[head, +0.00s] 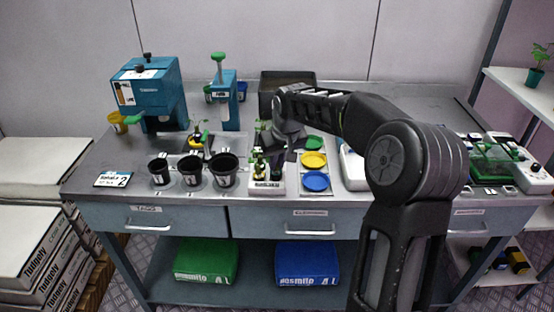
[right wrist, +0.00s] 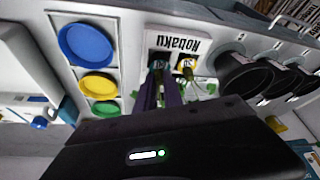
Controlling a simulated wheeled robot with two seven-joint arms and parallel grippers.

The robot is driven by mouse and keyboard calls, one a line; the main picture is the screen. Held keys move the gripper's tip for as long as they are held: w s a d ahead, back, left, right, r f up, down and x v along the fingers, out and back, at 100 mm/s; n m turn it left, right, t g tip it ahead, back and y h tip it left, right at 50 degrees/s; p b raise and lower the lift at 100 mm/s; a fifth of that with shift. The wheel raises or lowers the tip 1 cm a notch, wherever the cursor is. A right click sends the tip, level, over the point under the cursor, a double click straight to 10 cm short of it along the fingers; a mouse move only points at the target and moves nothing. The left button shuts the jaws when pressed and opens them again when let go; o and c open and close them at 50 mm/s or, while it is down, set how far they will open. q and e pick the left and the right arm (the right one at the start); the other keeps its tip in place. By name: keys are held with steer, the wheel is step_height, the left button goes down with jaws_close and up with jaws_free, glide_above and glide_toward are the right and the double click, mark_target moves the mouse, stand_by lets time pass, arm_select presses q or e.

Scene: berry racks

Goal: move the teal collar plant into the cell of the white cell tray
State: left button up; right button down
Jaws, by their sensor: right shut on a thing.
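The white cell tray (head: 266,187) stands near the front edge of the bench, and its lettered front also shows in the right wrist view (right wrist: 181,42). A plant with a yellow collar (right wrist: 186,66) sits in one cell. My right gripper (head: 279,162) reaches down over the other cell, with its fingers (right wrist: 160,78) shut on the teal collar plant (right wrist: 158,65). Only a small dark teal part shows between the fingertips, at the cell opening. The fingers hide most of the plant, so I cannot tell how deep it sits. My left gripper is not in view.
Black pots (head: 191,170) stand left of the tray. Blue (head: 315,181), yellow (head: 313,160) and green (head: 313,143) dishes lie close on its right. Another plant (head: 197,137) stands behind the pots. A blue machine (head: 148,90) is at the back left.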

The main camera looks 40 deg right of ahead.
steer(key=shift+f, duration=0.45)
steer(key=c, duration=1.4)
jaws_free()
steer(key=shift+r, duration=0.15)
step_height(320, 180, up, 4)
steer(key=shift+f+p, duration=0.25)
steer(key=shift+p, duration=0.95)
step_height(320, 180, up, 5)
steer(key=p, duration=0.4)
steer(key=shift+r, duration=0.15)
